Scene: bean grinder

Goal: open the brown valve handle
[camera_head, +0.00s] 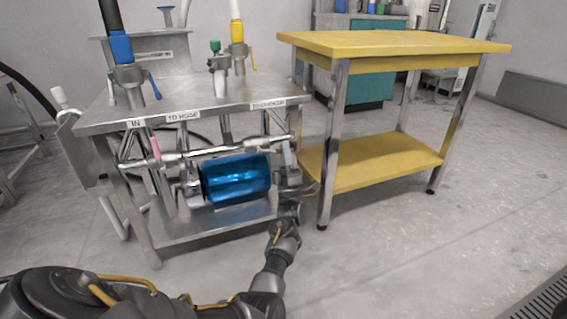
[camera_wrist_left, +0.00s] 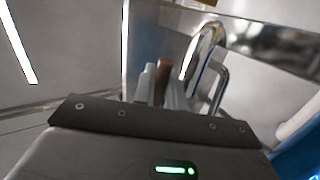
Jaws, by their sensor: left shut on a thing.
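The brown valve handle (camera_wrist_left: 163,75) shows upright in the left wrist view, between the two pale fingers of my left gripper (camera_wrist_left: 163,88). The fingers are shut on it, one on each side. In the head view my left gripper (camera_head: 289,186) reaches in under the front right corner of the metal table, just right of the blue cylinder (camera_head: 236,179). The handle cannot be made out in the head view. My right gripper is not in view.
The metal table (camera_head: 215,112) carries labels, blue and yellow hose fittings, and pipes below its top. A yellow workbench (camera_head: 390,43) stands close to its right, with a leg (camera_head: 333,150) near my left gripper. The floor in front of the workbench is clear.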

